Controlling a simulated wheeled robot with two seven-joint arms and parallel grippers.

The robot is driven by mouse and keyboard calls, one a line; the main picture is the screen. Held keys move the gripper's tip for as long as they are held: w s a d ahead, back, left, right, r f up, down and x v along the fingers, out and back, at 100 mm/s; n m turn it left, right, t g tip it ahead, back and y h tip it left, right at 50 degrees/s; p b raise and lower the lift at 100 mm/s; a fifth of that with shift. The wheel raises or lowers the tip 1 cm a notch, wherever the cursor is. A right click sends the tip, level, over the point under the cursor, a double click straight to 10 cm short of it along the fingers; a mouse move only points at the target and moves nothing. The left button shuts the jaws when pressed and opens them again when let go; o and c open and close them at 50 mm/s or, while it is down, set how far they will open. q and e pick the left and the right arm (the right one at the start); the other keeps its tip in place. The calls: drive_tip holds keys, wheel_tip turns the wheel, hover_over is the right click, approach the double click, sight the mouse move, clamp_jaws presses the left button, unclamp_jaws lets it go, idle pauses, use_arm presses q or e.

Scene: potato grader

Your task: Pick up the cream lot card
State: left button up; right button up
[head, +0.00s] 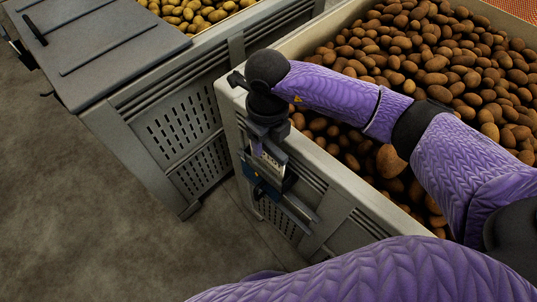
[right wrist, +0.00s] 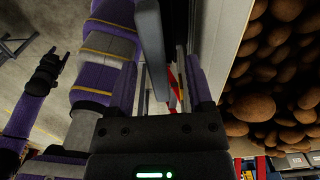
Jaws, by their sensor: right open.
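My right gripper (head: 272,185) points down beside the outer corner of the potato crate and is open. A small pale, cream-looking face (head: 269,158) shows close against the gripper; it may be the lot card, but the arm partly covers it and I cannot be sure. A dark blue piece (head: 258,188) shows just below it, by the crate's side. In the right wrist view the right gripper's fingers (right wrist: 172,90) stand apart, with a thin pale strip and a red strip seen between or beyond them.
The pale crate (head: 345,185) of brown potatoes (head: 435,60) lies under my right arm. A grey crate (head: 180,130) with a grey lid (head: 95,45) and yellow potatoes (head: 190,15) stands to its left. The floor (head: 100,220) at lower left is clear.

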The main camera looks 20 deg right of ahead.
sight(273, 161)
wheel_tip(273, 161, down, 4)
drive_tip(key=shift+a+r+b, duration=0.1)
drive_tip(key=shift+b, duration=0.3)
clamp_jaws()
